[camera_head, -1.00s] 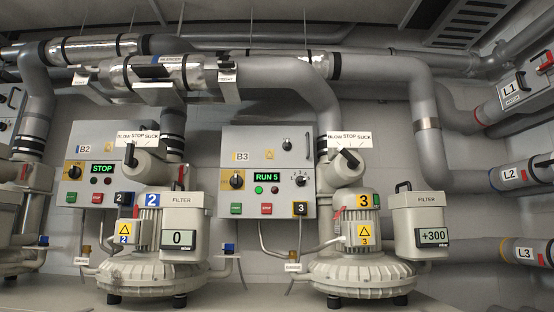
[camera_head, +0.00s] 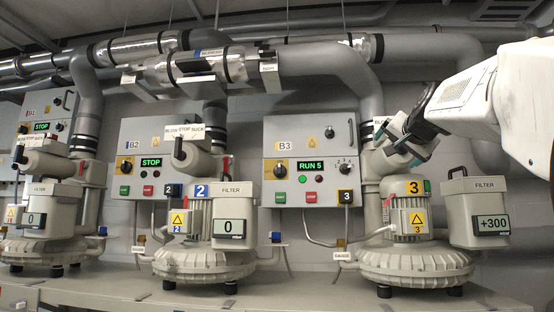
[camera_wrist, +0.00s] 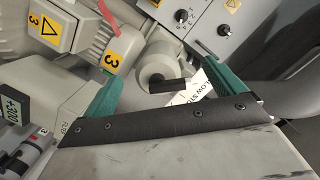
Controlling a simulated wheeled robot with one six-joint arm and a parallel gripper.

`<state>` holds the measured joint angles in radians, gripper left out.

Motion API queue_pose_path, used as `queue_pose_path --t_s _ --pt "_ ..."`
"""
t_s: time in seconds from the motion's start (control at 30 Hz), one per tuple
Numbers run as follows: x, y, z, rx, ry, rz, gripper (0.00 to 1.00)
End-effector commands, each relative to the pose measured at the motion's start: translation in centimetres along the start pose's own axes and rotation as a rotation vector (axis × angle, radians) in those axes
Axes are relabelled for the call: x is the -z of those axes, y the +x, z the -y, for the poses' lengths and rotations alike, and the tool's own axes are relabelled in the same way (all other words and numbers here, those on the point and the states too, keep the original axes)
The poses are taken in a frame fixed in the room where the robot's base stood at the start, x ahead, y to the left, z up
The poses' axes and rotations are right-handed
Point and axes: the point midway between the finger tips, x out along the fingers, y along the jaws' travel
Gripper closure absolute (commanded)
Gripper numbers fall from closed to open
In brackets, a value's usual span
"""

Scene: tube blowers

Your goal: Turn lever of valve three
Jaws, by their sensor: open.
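Blower three (camera_head: 405,262) stands at the right of the head view, with a yellow "3" on its motor and a filter box (camera_head: 478,218) reading +300. My gripper (camera_head: 408,152) is at the valve on top of it and covers most of the lever there. In the wrist view the black lever (camera_wrist: 168,86) sticks out from the round grey valve body (camera_wrist: 152,62) toward the label plate (camera_wrist: 192,90). The green fingers of my gripper (camera_wrist: 168,92) are open, one on each side of the lever, with a gap to it. Contact is not visible.
Pipes (camera_head: 330,60) run overhead, close above my gripper.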

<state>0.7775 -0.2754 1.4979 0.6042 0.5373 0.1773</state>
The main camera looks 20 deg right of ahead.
Motion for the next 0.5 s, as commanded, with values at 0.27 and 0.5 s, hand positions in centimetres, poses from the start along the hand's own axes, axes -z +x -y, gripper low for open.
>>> queue_pose_path --t_s 0.27,0.5 --pt "5.7 1.0 0.3 0.022 0.048 -0.126 0.05" --pt "6.0 4.9 0.4 0.022 0.045 -0.122 0.05"
